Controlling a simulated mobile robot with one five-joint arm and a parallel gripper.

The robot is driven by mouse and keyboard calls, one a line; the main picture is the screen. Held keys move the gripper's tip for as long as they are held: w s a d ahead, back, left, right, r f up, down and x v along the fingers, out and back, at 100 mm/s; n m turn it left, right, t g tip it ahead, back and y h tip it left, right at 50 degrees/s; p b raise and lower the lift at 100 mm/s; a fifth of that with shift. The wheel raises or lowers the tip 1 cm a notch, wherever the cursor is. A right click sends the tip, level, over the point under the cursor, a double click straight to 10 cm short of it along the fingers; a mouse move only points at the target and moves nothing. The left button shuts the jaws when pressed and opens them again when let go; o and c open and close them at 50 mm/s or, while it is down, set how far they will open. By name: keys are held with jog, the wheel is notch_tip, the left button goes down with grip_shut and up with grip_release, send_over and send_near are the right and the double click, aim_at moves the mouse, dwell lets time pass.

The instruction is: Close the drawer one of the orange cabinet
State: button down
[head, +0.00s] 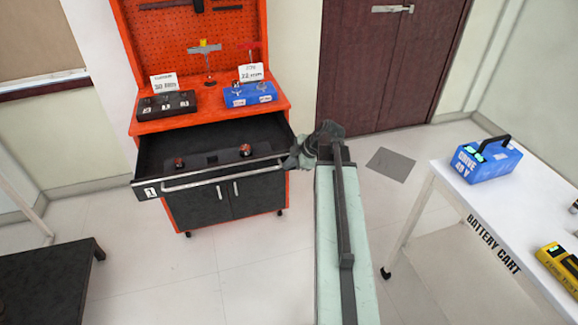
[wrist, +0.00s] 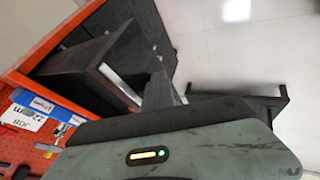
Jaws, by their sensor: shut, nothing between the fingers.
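The orange cabinet (head: 137,128) stands at the left in the head view, with a pegboard back and black lower doors. Its drawer one (head: 218,195), a black drawer with the label "1" and a long silver handle bar, is pulled out. Two small red-topped items lie inside the drawer. My gripper (head: 293,161) is shut and empty at the right end of the drawer front, by the end of the handle. I cannot tell whether it touches. The drawer (wrist: 85,60) also shows in the wrist view, with my gripper (wrist: 160,80) beside its front.
A black case (head: 165,105) and a blue tray (head: 250,95) sit on the cabinet top. A white battery cart (head: 465,215) with a blue battery (head: 487,160) stands at the right. A dark low platform (head: 45,280) is at the lower left. Floor before the cabinet is clear.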

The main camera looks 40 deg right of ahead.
jog(key=w+d, duration=0.2)
jog(key=w, duration=0.6)
jog(key=w+d, duration=0.3)
jog(key=w, duration=0.6)
jog(key=w+d, duration=0.3)
jog(key=w, duration=0.5)
jog(key=shift+w, duration=0.3)
jog(key=shift+w+d+r, duration=0.1)
jog(key=shift+w+d, duration=0.05)
jog(key=shift+w, duration=0.2)
